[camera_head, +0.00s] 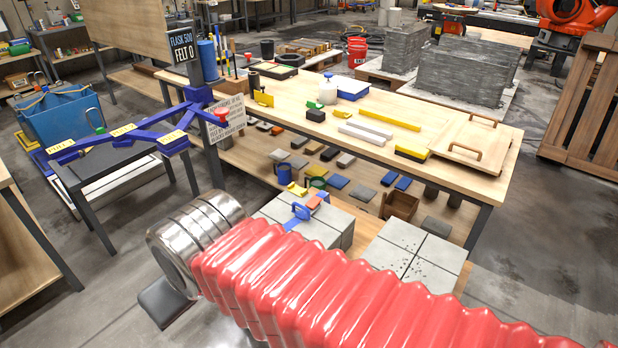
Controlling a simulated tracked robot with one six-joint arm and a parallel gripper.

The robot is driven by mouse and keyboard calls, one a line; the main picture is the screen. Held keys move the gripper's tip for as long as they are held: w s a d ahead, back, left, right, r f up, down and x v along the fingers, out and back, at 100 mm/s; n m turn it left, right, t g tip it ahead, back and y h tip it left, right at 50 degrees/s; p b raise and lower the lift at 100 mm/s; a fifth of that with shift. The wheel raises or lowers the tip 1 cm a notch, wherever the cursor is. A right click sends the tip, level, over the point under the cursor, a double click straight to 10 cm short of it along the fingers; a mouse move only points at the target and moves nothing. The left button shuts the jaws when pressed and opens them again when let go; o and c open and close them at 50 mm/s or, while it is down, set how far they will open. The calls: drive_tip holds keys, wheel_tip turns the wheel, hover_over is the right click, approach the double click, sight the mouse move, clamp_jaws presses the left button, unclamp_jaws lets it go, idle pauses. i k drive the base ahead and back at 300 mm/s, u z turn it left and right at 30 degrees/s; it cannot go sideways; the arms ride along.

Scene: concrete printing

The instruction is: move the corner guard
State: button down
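I cannot tell for certain which piece is the corner guard. A long yellow strip (390,116) lies on the wooden workbench (462,125), right of its middle, with pale strips (366,133) beside it. A small yellow angled piece (263,97) stands near the bench's left end. My arm, in a red ribbed sleeve with a silver collar, crosses the foreground in front of the bench. No gripper fingers show, so I cannot see what they hold.
A wooden board with handles (468,142) and a yellow-and-black block (411,152) are on the bench's right. Several small blocks fill the lower shelf. Grey concrete slabs (418,247) stand in front.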

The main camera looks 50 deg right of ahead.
sight(299, 191)
drive_tip(key=z, duration=0.55)
drive_tip(key=i, duration=1)
